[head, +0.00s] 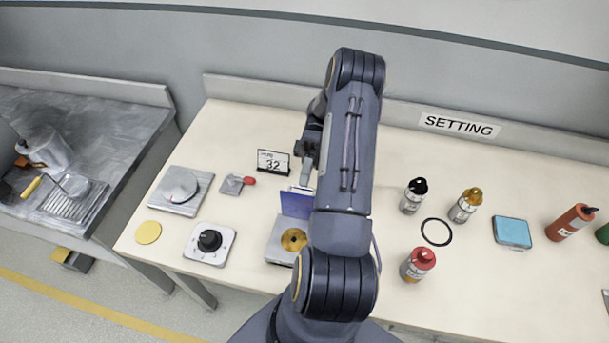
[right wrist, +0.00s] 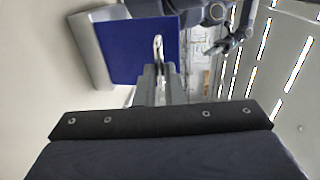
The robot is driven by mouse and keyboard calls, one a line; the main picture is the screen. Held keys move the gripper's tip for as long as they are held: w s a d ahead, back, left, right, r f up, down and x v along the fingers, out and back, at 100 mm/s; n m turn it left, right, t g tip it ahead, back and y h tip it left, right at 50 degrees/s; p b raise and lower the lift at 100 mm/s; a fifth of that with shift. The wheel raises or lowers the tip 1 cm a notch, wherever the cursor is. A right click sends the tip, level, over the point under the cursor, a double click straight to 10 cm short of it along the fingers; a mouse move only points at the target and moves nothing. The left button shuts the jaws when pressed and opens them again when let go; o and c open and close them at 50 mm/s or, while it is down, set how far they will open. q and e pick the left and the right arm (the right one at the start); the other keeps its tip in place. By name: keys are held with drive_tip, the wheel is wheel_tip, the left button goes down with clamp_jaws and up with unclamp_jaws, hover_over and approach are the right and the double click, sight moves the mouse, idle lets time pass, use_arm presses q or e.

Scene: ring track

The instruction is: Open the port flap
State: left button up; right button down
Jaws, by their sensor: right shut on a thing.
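The port is a light grey box (head: 279,252) with a round gold opening (head: 293,240), partly hidden by my right arm. Its blue flap (head: 296,204) stands raised at the box's back edge, leaving the gold opening uncovered. The flap fills the upper middle of the right wrist view (right wrist: 130,50). My right gripper (head: 306,182) is at the flap's upper edge, its fingers shut on a slim pale metal piece at the flap's edge (right wrist: 158,48). A dark gripper-like part, apparently my left gripper (right wrist: 226,40), shows in the right wrist view; its jaws are unclear.
A small "32" sign (head: 273,162) stands just behind the flap. Bottles (head: 418,265) and a black ring (head: 436,232) are to the right.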

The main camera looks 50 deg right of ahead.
drive_tip(key=c, duration=1.5)
unclamp_jaws()
drive_tip(key=s+a+r, duration=0.2)
drive_tip(key=a+r, duration=0.2)
drive_tip(key=s+a+r, duration=0.3)
drive_tip(key=a+r, duration=0.1)
drive_tip(key=s+a+r, duration=0.2)
drive_tip(key=a+r, duration=0.2)
drive_tip(key=r, duration=0.1)
drive_tip(key=shift+s+b, duration=0.3)
drive_tip(key=shift+s, duration=0.05)
drive_tip(key=shift+d, duration=0.1)
drive_tip(key=shift+f, duration=0.1)
